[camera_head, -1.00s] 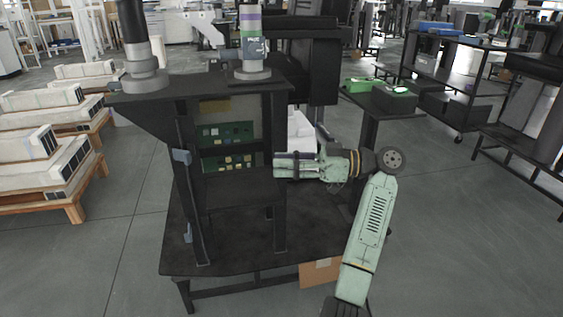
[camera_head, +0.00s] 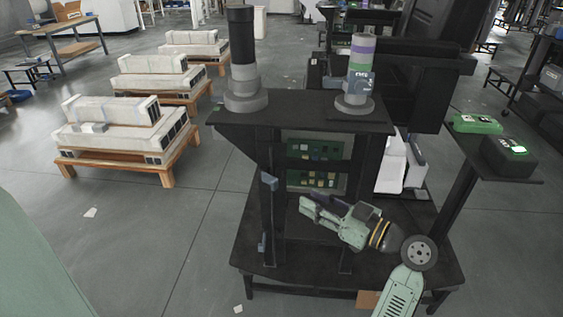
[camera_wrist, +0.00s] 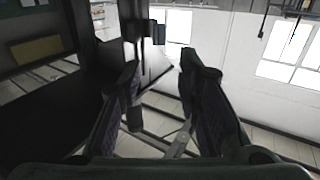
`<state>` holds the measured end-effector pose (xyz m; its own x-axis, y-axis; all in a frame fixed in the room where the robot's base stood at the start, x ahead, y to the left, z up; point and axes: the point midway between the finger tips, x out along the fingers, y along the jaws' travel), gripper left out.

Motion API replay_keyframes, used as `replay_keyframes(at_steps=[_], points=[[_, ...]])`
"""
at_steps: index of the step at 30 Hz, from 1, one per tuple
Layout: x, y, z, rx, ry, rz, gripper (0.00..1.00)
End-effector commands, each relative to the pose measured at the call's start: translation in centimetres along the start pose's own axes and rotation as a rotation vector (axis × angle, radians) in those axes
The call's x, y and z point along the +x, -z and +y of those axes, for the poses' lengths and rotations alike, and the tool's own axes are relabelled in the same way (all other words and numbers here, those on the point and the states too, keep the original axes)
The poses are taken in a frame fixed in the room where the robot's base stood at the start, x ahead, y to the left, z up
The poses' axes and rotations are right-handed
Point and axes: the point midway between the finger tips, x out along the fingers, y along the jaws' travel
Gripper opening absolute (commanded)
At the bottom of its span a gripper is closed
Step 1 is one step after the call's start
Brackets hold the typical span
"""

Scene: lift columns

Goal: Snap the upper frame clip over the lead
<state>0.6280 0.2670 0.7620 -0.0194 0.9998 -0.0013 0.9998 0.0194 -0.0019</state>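The black frame (camera_head: 271,215) stands on a dark bench. A small blue-grey clip (camera_head: 269,181) sits high on its left post, and a second one (camera_head: 261,243) sits lower on the same post. I cannot tell whether either is open or closed. No lead can be made out. My gripper (camera_head: 308,203) is in front of the frame, between its posts, right of and a little below the upper clip. In the wrist view my gripper (camera_wrist: 158,72) has its fingers apart with nothing between them. A blue-grey piece on a dark post, possibly a clip (camera_wrist: 158,34), shows beyond the fingertips.
Green circuit boards (camera_head: 318,178) are mounted inside the frame. A dark cylinder stack (camera_head: 243,60) and a banded stack (camera_head: 360,75) stand on its top shelf. A side stand (camera_head: 470,170) holds green and black boxes.

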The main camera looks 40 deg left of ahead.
Motion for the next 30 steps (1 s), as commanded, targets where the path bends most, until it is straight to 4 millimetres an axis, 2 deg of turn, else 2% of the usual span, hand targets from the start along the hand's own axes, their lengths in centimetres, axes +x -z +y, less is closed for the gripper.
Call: replay_keyframes(at_steps=[5,18,24,30], points=[[1.5,0.1,-0.3,0.000,-0.002,0.000,0.31],[9.2,0.2,-0.3,0.000,-0.001,0.001,0.31],[10.7,0.1,-0.2,-0.002,-0.004,0.000,0.31],[10.9,0.0,-0.2,-0.002,-0.004,0.001,0.31]])
